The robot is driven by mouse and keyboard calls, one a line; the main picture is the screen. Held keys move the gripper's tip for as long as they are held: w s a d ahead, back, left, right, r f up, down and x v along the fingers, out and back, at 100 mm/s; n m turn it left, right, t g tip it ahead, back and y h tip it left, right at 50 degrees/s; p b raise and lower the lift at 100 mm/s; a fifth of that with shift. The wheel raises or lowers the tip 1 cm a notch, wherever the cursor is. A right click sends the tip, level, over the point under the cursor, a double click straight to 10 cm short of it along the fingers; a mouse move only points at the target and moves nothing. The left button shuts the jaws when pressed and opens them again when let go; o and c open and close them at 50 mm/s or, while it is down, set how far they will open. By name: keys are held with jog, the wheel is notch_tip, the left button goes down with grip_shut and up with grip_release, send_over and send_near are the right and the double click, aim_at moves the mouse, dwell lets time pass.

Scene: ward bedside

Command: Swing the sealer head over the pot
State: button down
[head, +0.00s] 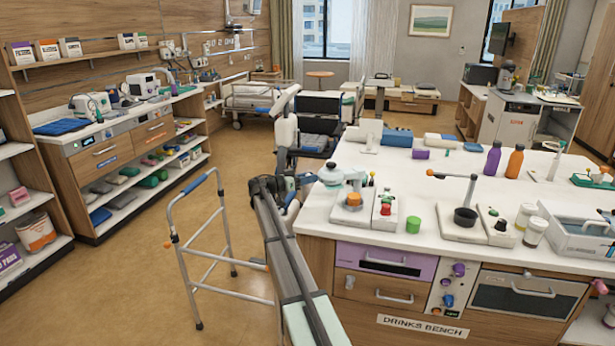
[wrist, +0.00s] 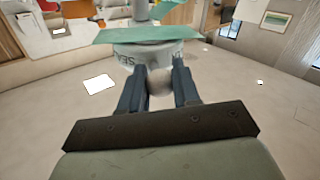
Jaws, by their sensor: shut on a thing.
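The sealer head (head: 331,179) is a white drum under a teal arm at the left of a small machine near the counter's left edge. In the wrist view the drum (wrist: 128,57) carries partly hidden lettering, with the teal arm (wrist: 145,35) across its top. My gripper (head: 307,181) reaches in from the left. Its dark fingers (wrist: 160,75) are shut on a pale round knob (wrist: 160,84) at the side of the head. The pot (head: 353,200), with an orange top, stands on the machine's white base, to the right of and nearer than the head.
A panel with a red button (head: 386,209) and a green cup (head: 413,224) stand right of the pot. A walker (head: 200,235) stands on the floor at left.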

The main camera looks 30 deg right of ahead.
jog(key=s+n+t+y, duration=0.1)
jog(key=s+n+t, duration=0.2)
jog(key=s+t, duration=0.1)
jog(key=s+d+n+t+y, duration=0.1)
jog(key=s+n+t+y, duration=0.1)
jog(key=s+t, duration=0.3)
jog(key=s+d+n+t+y, duration=0.1)
jog(key=s+n+t, duration=0.3)
jog(key=s, duration=0.3)
jog(key=shift+s, duration=0.3)
jog(key=shift+s+d+n+t+y, duration=0.75)
jog(key=shift+s+n+t+y, duration=0.15)
jog(key=shift+t+y, duration=0.2)
jog(key=c, duration=0.9)
grip_release()
jog(key=shift+o, duration=0.2)
jog(key=v, duration=0.7)
jog(key=shift+s, duration=0.15)
